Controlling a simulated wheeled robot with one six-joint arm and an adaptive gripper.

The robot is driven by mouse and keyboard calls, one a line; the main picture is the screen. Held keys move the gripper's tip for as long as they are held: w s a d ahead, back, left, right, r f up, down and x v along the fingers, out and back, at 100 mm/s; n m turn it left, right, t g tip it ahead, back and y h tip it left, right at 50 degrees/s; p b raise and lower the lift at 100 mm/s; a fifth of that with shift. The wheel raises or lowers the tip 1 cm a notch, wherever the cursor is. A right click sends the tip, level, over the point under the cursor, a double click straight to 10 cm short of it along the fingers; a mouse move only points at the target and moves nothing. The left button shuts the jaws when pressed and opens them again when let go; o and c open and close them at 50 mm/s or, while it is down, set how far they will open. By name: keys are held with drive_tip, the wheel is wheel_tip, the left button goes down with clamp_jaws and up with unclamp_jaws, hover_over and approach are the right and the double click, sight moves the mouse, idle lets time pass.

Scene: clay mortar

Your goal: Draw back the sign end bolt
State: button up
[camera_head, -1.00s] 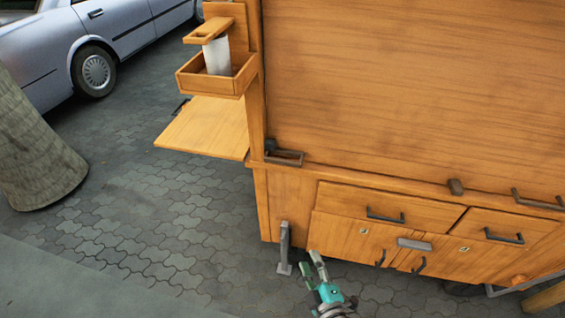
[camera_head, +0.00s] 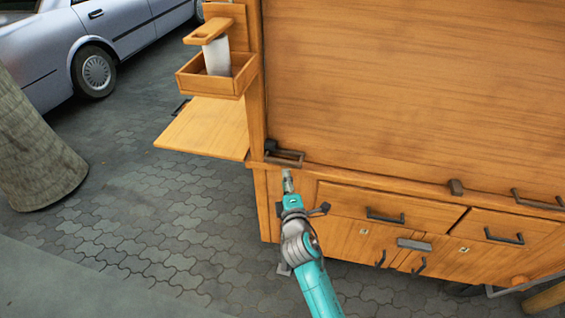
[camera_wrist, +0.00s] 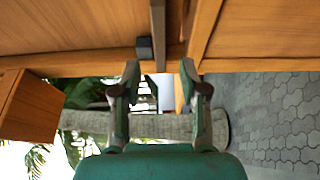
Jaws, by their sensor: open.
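The sign end bolt appears to be the dark metal bolt (camera_head: 287,161) with a looped handle, at the lower left corner of the cart's large wooden panel (camera_head: 400,90). In the wrist view a dark bar (camera_wrist: 158,30) with a dark block (camera_wrist: 144,48) beside it lies ahead of the fingertips, apparently the same bolt. My gripper (camera_head: 288,178) is just below the bolt in the head view. In the wrist view my gripper (camera_wrist: 160,80) is open, with its two fingers on either side of the bar's line. I cannot tell whether it touches the bolt.
A small wooden caddy (camera_head: 213,82) holding a white cylinder and a side shelf (camera_head: 207,126) stick out left of the bolt. Drawers with dark handles (camera_head: 385,214) lie below right. A dark block (camera_head: 455,187) sits on the ledge.

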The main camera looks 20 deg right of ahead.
sight(283, 164)
drive_tip(key=w, duration=0.5)
drive_tip(key=w+d, duration=0.1)
drive_tip(key=w, duration=0.2)
clamp_jaws()
